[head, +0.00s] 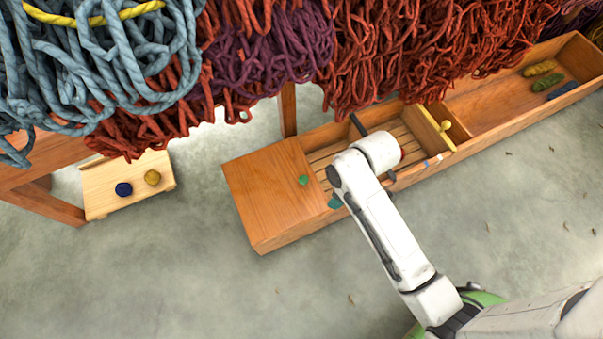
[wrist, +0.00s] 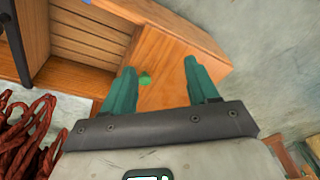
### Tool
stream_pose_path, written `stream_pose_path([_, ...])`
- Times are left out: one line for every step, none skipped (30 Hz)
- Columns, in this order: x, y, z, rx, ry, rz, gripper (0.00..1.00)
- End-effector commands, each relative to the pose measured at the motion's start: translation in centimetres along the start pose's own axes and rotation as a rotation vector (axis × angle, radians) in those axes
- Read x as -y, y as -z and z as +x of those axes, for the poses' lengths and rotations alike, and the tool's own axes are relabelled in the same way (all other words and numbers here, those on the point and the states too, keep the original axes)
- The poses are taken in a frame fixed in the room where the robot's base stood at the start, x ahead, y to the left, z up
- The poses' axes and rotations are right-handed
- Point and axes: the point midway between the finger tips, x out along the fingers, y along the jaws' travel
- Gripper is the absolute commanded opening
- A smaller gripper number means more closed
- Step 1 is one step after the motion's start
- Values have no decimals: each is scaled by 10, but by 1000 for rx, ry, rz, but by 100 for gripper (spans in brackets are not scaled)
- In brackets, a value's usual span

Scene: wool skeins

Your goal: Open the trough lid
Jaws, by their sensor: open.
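The wooden trough (head: 420,172) runs from lower left to upper right on the floor. A flat wooden lid (head: 262,190) covers its left end, with a small green knob (head: 303,180) near the lid's right edge. In the wrist view the lid (wrist: 185,60) lies ahead of my gripper, and the green knob (wrist: 145,78) shows between the fingers, nearer the left one. My gripper (wrist: 160,68) is open, its teal fingers apart and empty. In the head view my gripper (head: 335,201) is close to the lid's right edge, partly hidden behind my arm.
Thick wool skeins (head: 395,45) hang over the trough's back side. A yellow-edged divider (head: 437,128) with a knob splits the trough. Yellow, green and blue skeins (head: 547,82) lie in its right part. A low wooden stand (head: 125,190) is at left.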

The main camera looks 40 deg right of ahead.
Motion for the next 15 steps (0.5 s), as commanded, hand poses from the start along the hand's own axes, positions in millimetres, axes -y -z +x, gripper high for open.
stream_pose_path([-13, 16, 1, -26, 19, -71, 59])
stream_pose_path([-20, 25, 5, -44, 30, -122, 59])
stream_pose_path([-28, 34, 9, -66, 42, -186, 59])
stream_pose_path([-34, 41, 12, -82, 49, -230, 59])
stream_pose_path([-40, 47, 14, -99, 55, -272, 59])
stream_pose_path([-47, 54, 17, -119, 60, -321, 59])
stream_pose_path([-52, 59, 18, -132, 63, -355, 59])
stream_pose_path([-56, 63, 20, -144, 66, -384, 59])
stream_pose_path([-61, 68, 21, -160, 66, -417, 59])
stream_pose_path([-64, 70, 22, -167, 67, -438, 59])
stream_pose_path([-67, 73, 22, -175, 68, -455, 59])
stream_pose_path([-69, 74, 24, -182, 69, -473, 59])
stream_pose_path([-70, 76, 25, -186, 69, -483, 59])
stream_pose_path([-71, 76, 26, -189, 68, -489, 59])
stream_pose_path([-71, 77, 29, -191, 68, -495, 59])
